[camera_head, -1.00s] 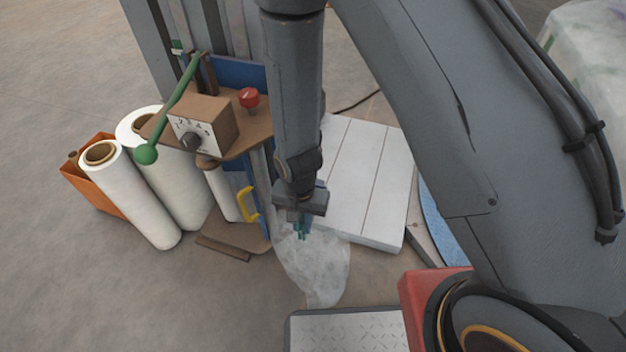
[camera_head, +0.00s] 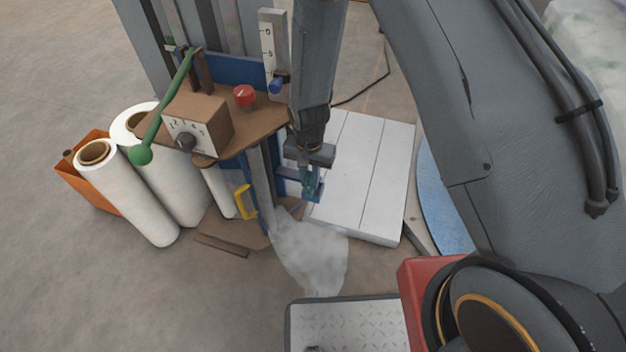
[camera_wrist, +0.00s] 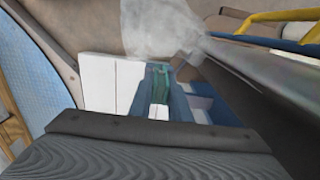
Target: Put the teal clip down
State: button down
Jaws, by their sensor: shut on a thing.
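The teal clip (camera_wrist: 160,85) is between the fingertips of my gripper in the wrist view. In the head view my gripper (camera_head: 312,185) is shut on the clip, of which only a small teal bit (camera_head: 311,182) shows. My gripper hangs over the near left part of the white slatted platform (camera_head: 365,180), close beside the filler's post. I cannot tell whether the clip touches anything below. A cloudy translucent sack (camera_head: 310,256) hangs or lies just below and in front of my gripper; it also shows in the wrist view (camera_wrist: 165,35).
The filler's brown shelf (camera_head: 255,135) carries a dial box (camera_head: 197,122), a red button (camera_head: 244,95) and a green lever (camera_head: 165,110). A yellow handle (camera_head: 245,202) is left of my gripper. White rolls (camera_head: 125,190) stand at left. A metal tread plate (camera_head: 350,325) lies in front.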

jog(key=shift+w+d+f+b, duration=0.3)
jog(key=shift+w+f, duration=0.4)
jog(key=shift+f, duration=0.2)
jog(key=shift+w+d+f+b, duration=0.25)
jog(key=shift+w+f, duration=0.4)
jog(key=shift+f, duration=0.2)
jog(key=shift+f, duration=0.1)
jog(key=c, duration=1.7)
grip_release()
jog(key=shift+o, duration=0.2)
notch_tip(320, 180, up, 8)
jog(key=p, duration=0.1)
jog(key=shift+s+f, duration=0.1)
jog(key=shift+f, duration=0.05)
